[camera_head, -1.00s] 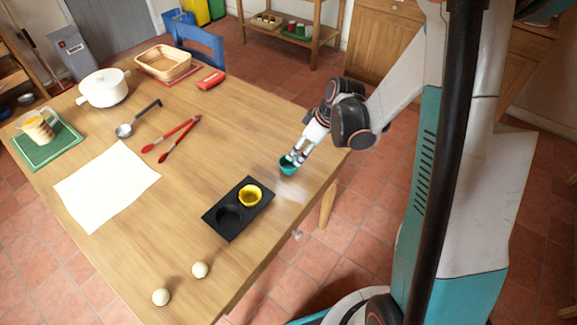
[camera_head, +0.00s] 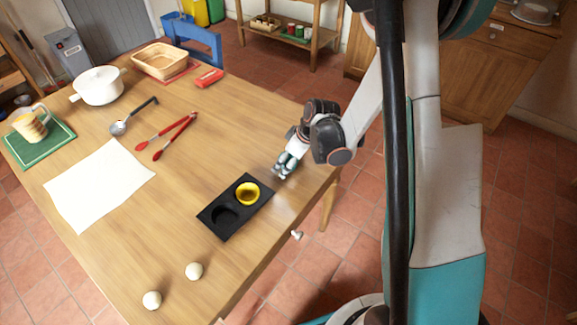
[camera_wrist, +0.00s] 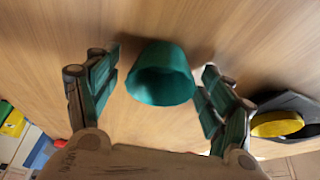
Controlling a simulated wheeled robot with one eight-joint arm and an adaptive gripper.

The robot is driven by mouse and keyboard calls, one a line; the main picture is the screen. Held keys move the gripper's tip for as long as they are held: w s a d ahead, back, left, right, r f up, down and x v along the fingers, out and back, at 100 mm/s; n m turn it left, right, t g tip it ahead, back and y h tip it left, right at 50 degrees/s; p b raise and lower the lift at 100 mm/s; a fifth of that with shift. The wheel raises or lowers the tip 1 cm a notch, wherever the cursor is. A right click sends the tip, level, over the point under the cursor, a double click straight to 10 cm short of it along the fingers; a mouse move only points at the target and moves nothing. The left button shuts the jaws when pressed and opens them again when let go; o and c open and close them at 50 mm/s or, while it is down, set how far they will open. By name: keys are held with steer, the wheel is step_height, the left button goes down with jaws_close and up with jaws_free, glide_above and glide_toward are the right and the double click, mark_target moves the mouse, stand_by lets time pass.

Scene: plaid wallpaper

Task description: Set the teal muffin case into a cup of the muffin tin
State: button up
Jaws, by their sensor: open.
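The teal muffin case (camera_wrist: 160,72) sits on the table between my fingers in the wrist view, its dark opening toward me. My gripper (camera_head: 280,174) is open and low over the table's right side; in the wrist view its fingers (camera_wrist: 162,62) stand either side of the case, with a visible gap on the left and a narrower one on the right. In the head view I cannot make out the case behind my gripper. The black muffin tin (camera_head: 222,228) lies left of and nearer than my gripper. One cup holds a yellow case (camera_head: 247,193); the other cup (camera_head: 222,213) looks empty.
White paper (camera_head: 98,185), red tongs (camera_head: 172,137), a ladle (camera_head: 118,128), a white pot (camera_head: 98,86) and a mug (camera_head: 30,126) on a green mat lie farther left. Two pale balls (camera_head: 194,271) lie at the front. The table's right edge is close to my gripper.

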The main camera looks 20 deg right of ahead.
steer(key=shift+r, duration=0.1)
steer(key=c, duration=0.9)
steer(key=shift+r, duration=0.1)
step_height(320, 180, up, 20)
steer(key=p, duration=0.7)
steer(key=s+f+m+t+h, duration=0.1)
steer(key=s+f+m+h, duration=0.2)
steer(key=s+f+m, duration=0.2)
step_height(320, 180, down, 3)
steer(key=m, duration=0.3)
steer(key=shift+s+r, duration=0.15)
steer(key=shift+s, duration=0.15)
